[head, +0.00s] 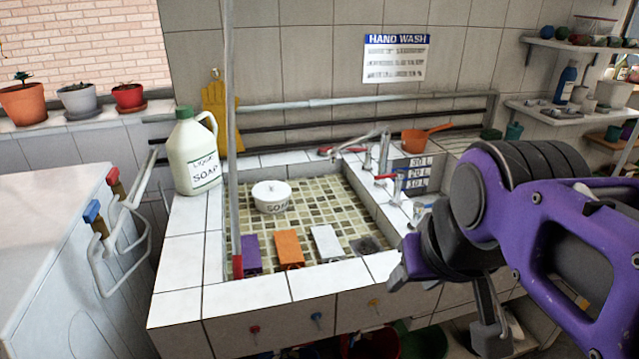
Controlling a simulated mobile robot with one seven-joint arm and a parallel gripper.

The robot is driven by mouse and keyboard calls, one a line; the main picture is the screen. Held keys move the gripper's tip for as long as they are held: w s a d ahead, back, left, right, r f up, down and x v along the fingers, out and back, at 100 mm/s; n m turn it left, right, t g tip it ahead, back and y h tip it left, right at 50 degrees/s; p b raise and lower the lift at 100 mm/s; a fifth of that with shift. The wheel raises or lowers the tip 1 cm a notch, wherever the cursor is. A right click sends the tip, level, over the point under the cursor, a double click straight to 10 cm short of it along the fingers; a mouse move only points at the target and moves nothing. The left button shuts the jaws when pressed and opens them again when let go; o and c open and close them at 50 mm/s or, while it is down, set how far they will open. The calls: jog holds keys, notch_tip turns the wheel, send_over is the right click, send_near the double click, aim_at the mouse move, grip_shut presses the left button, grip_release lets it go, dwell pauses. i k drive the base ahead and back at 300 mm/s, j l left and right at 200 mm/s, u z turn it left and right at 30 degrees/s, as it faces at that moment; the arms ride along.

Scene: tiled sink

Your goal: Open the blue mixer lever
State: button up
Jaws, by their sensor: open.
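A small blue lever (398,187) shows on the tap fittings at the right rim of the tiled sink (245,293), beside a red lever (385,177). It is small, and its exact position is hard to tell. Another blue handle (91,211) and a red handle (113,176) sit on white pipes at the left; I cannot tell which blue handle is the mixer lever. My gripper (446,310) is open and empty in front of the sink's right side, nearer to me than the tap and apart from both blue handles.
A soap jug (195,155) stands on the left rim. A soap bowl (271,196) and purple, orange (289,248) and white blocks are in the basin. A thin upright pole (231,120) crosses the view. An orange pan (415,140) is behind the tap.

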aim_at(430, 206)
jog(key=i+j+z, duration=0.1)
jog(key=z, duration=0.6)
